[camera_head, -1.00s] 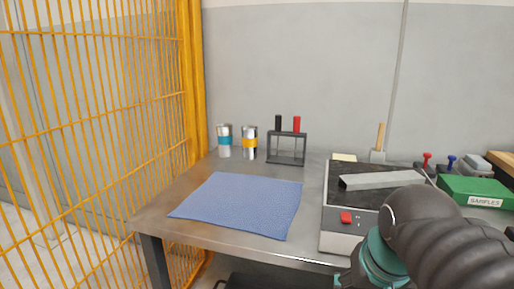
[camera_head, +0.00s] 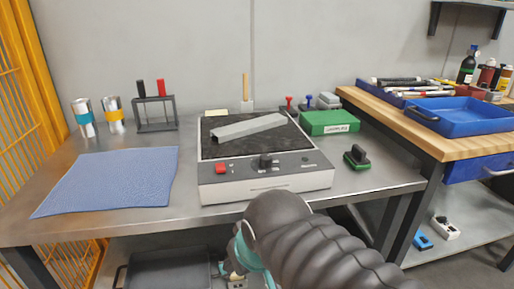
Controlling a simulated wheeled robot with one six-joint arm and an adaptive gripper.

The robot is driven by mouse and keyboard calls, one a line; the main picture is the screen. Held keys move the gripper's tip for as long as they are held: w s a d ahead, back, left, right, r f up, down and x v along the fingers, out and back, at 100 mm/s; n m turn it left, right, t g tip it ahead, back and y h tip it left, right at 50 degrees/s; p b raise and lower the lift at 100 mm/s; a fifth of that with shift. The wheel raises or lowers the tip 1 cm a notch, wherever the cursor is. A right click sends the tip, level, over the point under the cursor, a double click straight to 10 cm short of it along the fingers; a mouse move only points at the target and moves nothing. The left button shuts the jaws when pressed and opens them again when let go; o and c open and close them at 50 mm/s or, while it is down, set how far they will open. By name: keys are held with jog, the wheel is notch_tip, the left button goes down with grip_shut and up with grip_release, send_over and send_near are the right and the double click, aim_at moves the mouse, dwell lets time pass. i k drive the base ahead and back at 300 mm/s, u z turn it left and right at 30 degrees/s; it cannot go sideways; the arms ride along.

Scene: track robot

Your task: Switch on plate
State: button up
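The plate (camera_head: 215,187) is a white and grey box with a dark top, on the metal table in the head view. Its front panel has a red switch (camera_head: 221,168), a black knob (camera_head: 266,161) and a small dark button or lamp. I cannot tell whether the switch is on. A grey metal bar (camera_head: 248,126) lies across the dark top. My arm is in front of and below the plate's front face. My gripper is low at the bottom of the view, mostly hidden by my arm, and its fingers cannot be made out clearly.
A blue mat (camera_head: 110,180) lies left of the plate. Two cans (camera_head: 114,115) and a dark rack (camera_head: 156,115) stand behind the mat. A green box (camera_head: 329,122) and a black-handled tool (camera_head: 357,158) are to the right. A wooden bench (camera_head: 460,143) holds blue trays.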

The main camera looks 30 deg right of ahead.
aim_at(220, 168)
jog(key=z, duration=1.25)
jog(key=k, duration=0.95)
jog(key=u, duration=0.7)
